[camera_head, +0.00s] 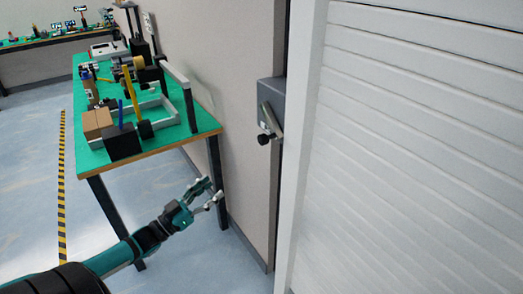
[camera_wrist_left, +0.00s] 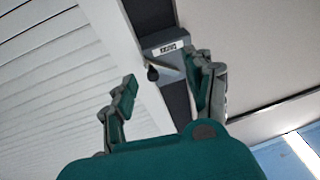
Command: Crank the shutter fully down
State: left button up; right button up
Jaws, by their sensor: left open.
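The white slatted shutter (camera_head: 420,150) fills the right of the head view; its slats reach down to the bottom edge of the picture. The grey crank box (camera_head: 272,101) is mounted on the dark post left of the shutter frame. Its crank arm (camera_head: 274,122) carries a black knob (camera_head: 264,139). My left gripper (camera_head: 215,190) is open and empty, lower left of the crank and apart from it. In the left wrist view, the labelled box (camera_wrist_left: 165,47) and the black knob (camera_wrist_left: 152,73) show beyond and between the open fingers. My right gripper is not in view.
A green-topped table (camera_head: 205,118) stands at the left against the wall, holding boxes (camera_head: 98,122), a black block (camera_head: 122,143) and metal frames. Its leg (camera_head: 217,175) is behind my left gripper. The floor (camera_head: 185,255) around is clear, with yellow-black tape (camera_head: 62,185).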

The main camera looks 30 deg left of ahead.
aim_at(260, 142)
pick_arm(q)
notch_tip(260, 142, up, 6)
jog(key=d+m+h, duration=0.2)
jog(key=d+h, duration=0.1)
jog(key=shift+t, duration=0.4)
jog(key=p+x, duration=0.1)
jog(key=x, duration=0.7)
jog(key=p+x, duration=0.1)
jog(key=x, duration=0.7)
jog(key=shift+w+a+f, duration=0.1)
jog(key=shift+a+f, duration=0.05)
jog(key=shift+a, duration=0.1)
jog(key=shift+w+d, duration=0.15)
jog(key=shift+w, duration=0.25)
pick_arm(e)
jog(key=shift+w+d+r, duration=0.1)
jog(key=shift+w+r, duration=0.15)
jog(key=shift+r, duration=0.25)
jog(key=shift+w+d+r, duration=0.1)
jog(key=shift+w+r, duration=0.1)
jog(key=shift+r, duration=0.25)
pick_arm(q)
grip_shut()
